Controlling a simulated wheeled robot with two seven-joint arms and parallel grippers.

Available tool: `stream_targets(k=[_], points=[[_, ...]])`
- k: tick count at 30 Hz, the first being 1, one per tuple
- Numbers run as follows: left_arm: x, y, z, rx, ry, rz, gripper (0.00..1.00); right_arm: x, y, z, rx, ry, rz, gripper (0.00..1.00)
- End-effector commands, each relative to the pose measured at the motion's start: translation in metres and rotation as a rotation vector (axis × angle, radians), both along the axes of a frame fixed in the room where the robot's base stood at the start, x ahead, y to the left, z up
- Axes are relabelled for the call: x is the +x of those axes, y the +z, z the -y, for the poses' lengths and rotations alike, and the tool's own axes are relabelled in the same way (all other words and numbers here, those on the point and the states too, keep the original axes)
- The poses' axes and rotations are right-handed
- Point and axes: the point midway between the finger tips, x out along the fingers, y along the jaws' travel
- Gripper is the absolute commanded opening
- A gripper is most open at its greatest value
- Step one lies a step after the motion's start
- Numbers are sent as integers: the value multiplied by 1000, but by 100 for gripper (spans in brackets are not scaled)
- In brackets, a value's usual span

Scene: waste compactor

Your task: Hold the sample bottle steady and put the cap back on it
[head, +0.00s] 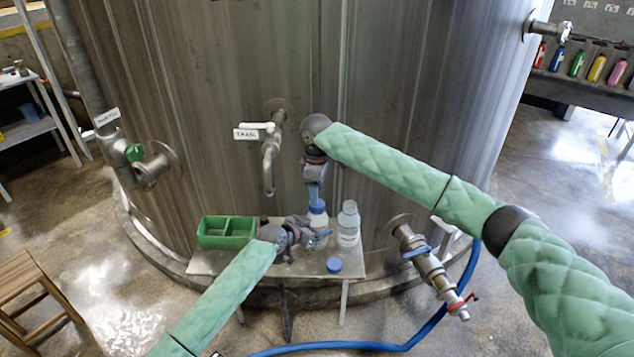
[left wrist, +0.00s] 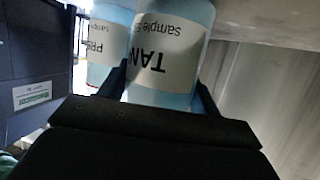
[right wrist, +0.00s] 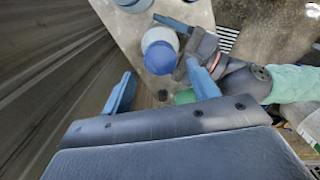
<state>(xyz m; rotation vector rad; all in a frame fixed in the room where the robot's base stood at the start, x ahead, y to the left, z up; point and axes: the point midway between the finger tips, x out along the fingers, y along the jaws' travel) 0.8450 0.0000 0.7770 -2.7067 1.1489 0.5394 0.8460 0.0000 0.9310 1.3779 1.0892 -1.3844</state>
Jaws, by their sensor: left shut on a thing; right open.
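The sample bottle (head: 319,222) stands on the small shelf with a blue cap (head: 317,206) on its mouth. In the left wrist view its label (left wrist: 165,45) reads "TAN" and "Sample". My left gripper (head: 318,238) is shut around its body. In the right wrist view the cap (right wrist: 160,57) is seen from above; I cannot tell how tightly it sits. My right gripper (head: 315,192) is open and points down just above the cap. In its own view the open fingers (right wrist: 160,75) are empty.
A second bottle (head: 349,225), without a blue cap, stands close to the right. A loose blue cap (head: 334,265) lies near the shelf's (head: 300,268) front. A green divided tray (head: 226,232) sits at left. A tap (head: 269,165) sticks out of the tank; a valve (head: 430,270) is at right.

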Motion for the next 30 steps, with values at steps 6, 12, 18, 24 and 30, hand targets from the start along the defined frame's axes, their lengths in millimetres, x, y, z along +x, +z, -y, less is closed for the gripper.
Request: stream_targets(k=[6,12,18,24,30], points=[[0,0,0,0,0,0,0,-1,-30,0,0,0,-1,60],[0,0,0,0,0,0,0,0,-44,0,0,0,-1,60],[0,0,0,0,0,0,0,0,-47,0,1,0,0,60],[0,0,0,0,0,0,0,0,-47,0,1,0,0,52],[0,0,0,0,0,0,0,0,-46,0,1,0,0,14]])
